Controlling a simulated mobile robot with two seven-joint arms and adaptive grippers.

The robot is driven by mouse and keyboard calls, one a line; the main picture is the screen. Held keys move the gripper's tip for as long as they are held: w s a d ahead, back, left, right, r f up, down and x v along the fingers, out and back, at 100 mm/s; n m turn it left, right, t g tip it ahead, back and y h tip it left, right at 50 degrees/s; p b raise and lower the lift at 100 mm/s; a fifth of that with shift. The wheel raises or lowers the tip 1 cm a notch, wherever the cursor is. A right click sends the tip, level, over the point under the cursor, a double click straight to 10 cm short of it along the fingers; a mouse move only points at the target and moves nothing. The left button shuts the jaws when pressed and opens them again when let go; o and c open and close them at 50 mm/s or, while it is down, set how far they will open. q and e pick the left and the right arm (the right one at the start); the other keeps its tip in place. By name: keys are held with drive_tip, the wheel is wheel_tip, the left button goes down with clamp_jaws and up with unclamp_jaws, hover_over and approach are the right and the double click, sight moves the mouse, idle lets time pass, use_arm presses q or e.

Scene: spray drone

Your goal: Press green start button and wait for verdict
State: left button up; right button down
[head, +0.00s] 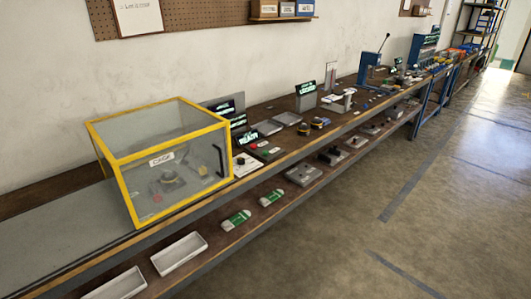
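A small green control box (266,152) sits on the bench just right of the yellow-framed cage. A red button (254,146) shows on it; a separate green start button is too small to make out for certain. A dark display (248,138) behind it shows light text that seems to read "READY". The clear cage (161,160) has a yellow frame, a black handle and a label. A dark device, possibly the drone (171,180), is inside it, partly blurred by the panels. Neither of my grippers is in view.
The long bench (95,263) runs from lower left to upper right, crowded with devices beyond the control box. A white plate (244,166) lies beside the cage. Two white trays (179,253) and green-and-white packs (236,220) rest on the lower shelf. The floor (370,240) at right is clear.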

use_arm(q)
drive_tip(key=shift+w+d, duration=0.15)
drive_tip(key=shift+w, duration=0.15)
